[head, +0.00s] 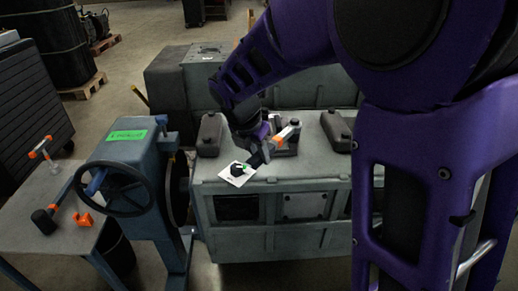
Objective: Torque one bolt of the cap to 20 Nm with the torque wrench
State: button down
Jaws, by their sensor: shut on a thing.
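My gripper (262,143) is over the top of the grey-green engine block and is shut on the torque wrench. The wrench (288,131) shows an orange section and dark ends. It lies slanted across the gripper, from upper right to lower left. A dark block-like part (288,149), perhaps the cap, sits on the engine just beyond the gripper. The bolts are too small to make out, and I cannot tell whether the wrench touches one. The gripper and wrench hide part of this area.
A white sheet (228,176) with a small dark and green item lies at the engine's front edge. Dark covers (210,134) (337,131) flank the work area. A blue stand with a handwheel (113,188) is left. A side table (62,184) holds orange and black tools.

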jog(key=shift+w+a+r, duration=0.1)
jog(key=shift+a, duration=0.05)
jog(key=shift+w+a+p, duration=0.15)
jog(key=shift+a+p, duration=0.05)
jog(key=shift+p, duration=0.1)
jog(key=shift+a, duration=0.1)
jog(key=shift+w+a+m+p, duration=0.2)
jog(key=shift+w+m+p, duration=0.1)
jog(key=shift+m, duration=0.1)
jog(key=shift+a, duration=0.1)
jog(key=shift+w+a+p, duration=0.15)
jog(key=shift+w+p, duration=0.05)
jog(key=shift+p, duration=0.1)
jog(key=shift+w+a+m+p, duration=0.1)
jog(key=shift+a+m+p, duration=0.05)
jog(key=shift+m+p, duration=0.2)
jog(key=shift+w+a+g+p, duration=0.1)
jog(key=shift+w+g+p, duration=0.05)
jog(key=shift+g+p, duration=0.15)
